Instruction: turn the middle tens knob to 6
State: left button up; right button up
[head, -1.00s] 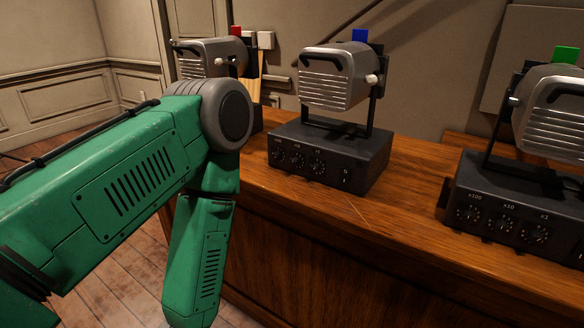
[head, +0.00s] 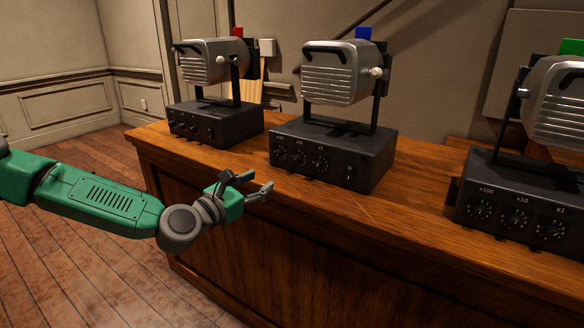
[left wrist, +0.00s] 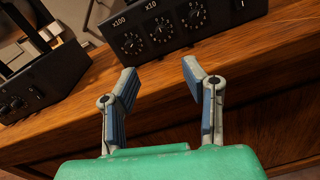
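The middle black box (head: 335,150) carries a silver lamp with a blue marker (head: 362,33) behind it. Its front has a row of dials; the middle one is the tens knob (head: 299,158), which also shows under the x10 label in the left wrist view (left wrist: 160,28). Its setting is too small to read. My left gripper (head: 262,182) is open and empty, in front of and below the middle box, near the desk's front edge. In the left wrist view its fingers (left wrist: 160,72) are spread, pointing toward the dials and apart from them. My right gripper is not in view.
A box with a red-marked lamp (head: 215,122) stands left on the wooden desk (head: 400,220). A box with a green-marked lamp (head: 530,205) stands right. Bare wood lies between the boxes and along the front edge.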

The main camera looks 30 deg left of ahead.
aim_at(295, 161)
pick_arm(q)
jog(key=w, duration=0.4)
jog(key=w+d+b, duration=0.1)
jog(key=w, duration=0.4)
jog(key=w+b, duration=0.1)
jog(key=w, duration=0.3)
jog(key=shift+w+d, duration=0.15)
jog(key=shift+d, duration=0.25)
grip_shut()
